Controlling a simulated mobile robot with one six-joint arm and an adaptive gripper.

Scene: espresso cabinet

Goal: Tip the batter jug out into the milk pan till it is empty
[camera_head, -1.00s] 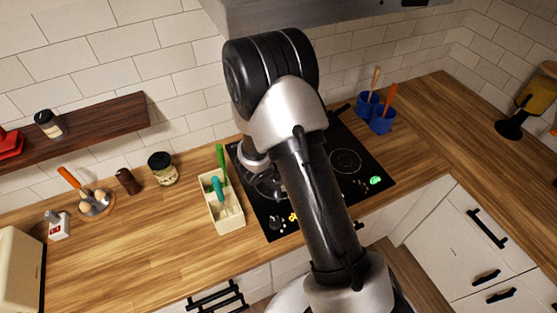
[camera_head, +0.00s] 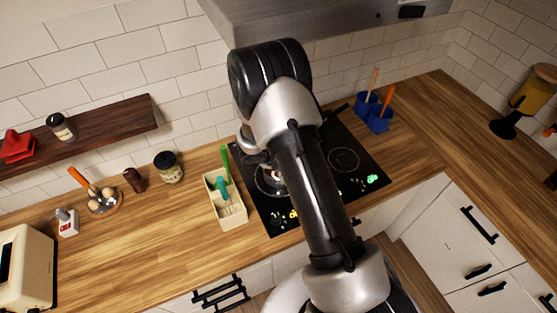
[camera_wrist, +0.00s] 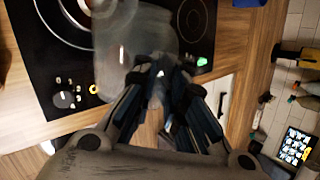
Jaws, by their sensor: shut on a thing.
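In the wrist view my gripper (camera_wrist: 160,78) is shut on a clear see-through jug (camera_wrist: 125,40), which I take to be the batter jug. The jug is above the black hob, and I cannot make out any batter in it. A round, pale-rimmed shape (camera_head: 268,182) on the hob's left side, partly behind my arm, may be the milk pan or a burner ring; I cannot tell which. A bright curved rim also shows at the upper left of the wrist view. In the head view my arm hides the gripper and jug.
The black hob (camera_head: 345,185) is set in the wooden counter. A cream utensil box (camera_head: 231,212) stands left of it, and blue pots (camera_head: 378,120) stand behind at right. A range hood (camera_head: 330,18) hangs above.

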